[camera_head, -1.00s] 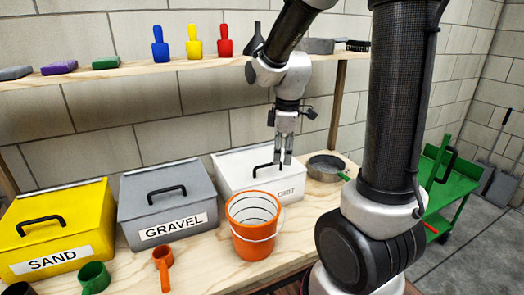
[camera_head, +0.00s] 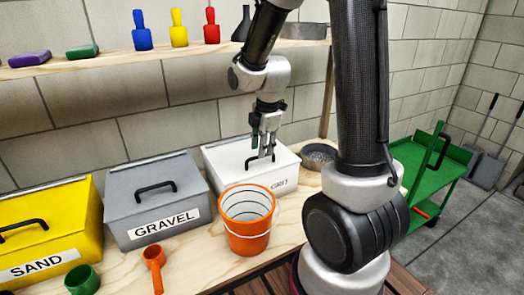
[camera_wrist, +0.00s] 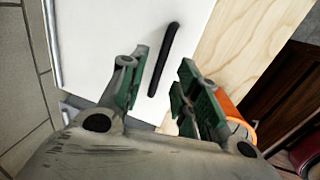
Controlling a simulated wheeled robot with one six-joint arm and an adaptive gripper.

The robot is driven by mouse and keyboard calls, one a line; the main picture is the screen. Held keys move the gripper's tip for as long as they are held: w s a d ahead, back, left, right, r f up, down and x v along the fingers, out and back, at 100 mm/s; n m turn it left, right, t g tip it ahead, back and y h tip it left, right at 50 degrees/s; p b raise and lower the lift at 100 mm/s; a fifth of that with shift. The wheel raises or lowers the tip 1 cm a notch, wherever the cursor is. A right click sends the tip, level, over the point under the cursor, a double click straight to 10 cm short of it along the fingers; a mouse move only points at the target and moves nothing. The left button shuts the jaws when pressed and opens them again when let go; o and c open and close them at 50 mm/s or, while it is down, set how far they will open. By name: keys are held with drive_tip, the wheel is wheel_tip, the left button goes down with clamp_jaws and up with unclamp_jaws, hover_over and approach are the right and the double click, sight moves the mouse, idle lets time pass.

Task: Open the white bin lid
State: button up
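The white bin (camera_head: 225,160) stands on the bench with its lid closed and is labelled GRIT, partly hidden. Its black handle (camera_head: 252,160) is on the lid; in the wrist view the handle (camera_wrist: 163,60) lies just beyond and between my fingertips. My gripper (camera_head: 264,152) is above the lid at the handle, pointing down. In the wrist view my gripper (camera_wrist: 160,85) has its two fingers apart with nothing held between them. Whether a finger touches the lid cannot be told.
An orange bucket (camera_head: 248,241) stands close in front of the white bin. The grey GRAVEL bin (camera_head: 128,218) is to its left, the yellow SAND bin (camera_head: 85,215) further left. A round metal pan (camera_head: 318,168) is to the right. A shelf (camera_head: 100,64) runs behind.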

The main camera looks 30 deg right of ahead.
drive_tip(key=shift+w+f, duration=0.2)
drive_tip(key=shift+f, duration=0.85)
clamp_jaws()
drive_tip(key=shift+r, duration=0.15)
